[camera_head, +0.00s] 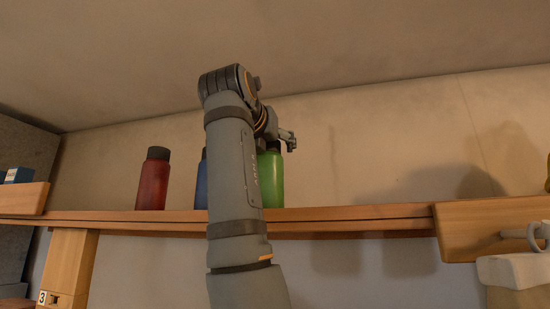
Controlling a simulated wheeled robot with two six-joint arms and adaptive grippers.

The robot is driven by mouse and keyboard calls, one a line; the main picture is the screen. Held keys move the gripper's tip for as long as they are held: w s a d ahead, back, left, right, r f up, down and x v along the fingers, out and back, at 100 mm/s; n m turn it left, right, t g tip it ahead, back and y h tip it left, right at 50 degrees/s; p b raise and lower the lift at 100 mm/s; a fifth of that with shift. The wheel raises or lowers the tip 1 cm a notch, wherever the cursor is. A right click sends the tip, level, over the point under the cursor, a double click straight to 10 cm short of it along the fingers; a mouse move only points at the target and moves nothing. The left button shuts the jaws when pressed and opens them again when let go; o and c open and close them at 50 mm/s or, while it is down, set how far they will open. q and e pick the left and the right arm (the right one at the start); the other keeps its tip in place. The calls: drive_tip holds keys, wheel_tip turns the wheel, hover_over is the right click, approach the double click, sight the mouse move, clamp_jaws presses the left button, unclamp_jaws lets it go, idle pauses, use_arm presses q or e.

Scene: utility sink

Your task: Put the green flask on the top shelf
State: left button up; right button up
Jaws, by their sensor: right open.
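The green flask (270,180) stands upright at the wooden shelf (345,213), in the middle of the head view. My right arm rises in front of it and hides its left side. My right gripper (288,140) is at the flask's dark top, with its jaws open. I cannot tell whether the fingers touch the cap. My left gripper is not in view.
A red flask (152,180) with a dark cap stands on the shelf to the left. A blue flask (202,182) is mostly hidden behind my arm. The shelf right of the green flask looks clear. A wooden board (475,222) is at the right.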

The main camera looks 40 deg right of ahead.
use_arm(q)
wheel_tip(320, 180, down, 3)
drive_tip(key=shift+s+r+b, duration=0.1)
drive_tip(key=shift+b, duration=0.85)
use_arm(e)
drive_tip(key=v, duration=0.9)
drive_tip(key=shift+a, duration=0.2)
drive_tip(key=shift+s+d, duration=0.1)
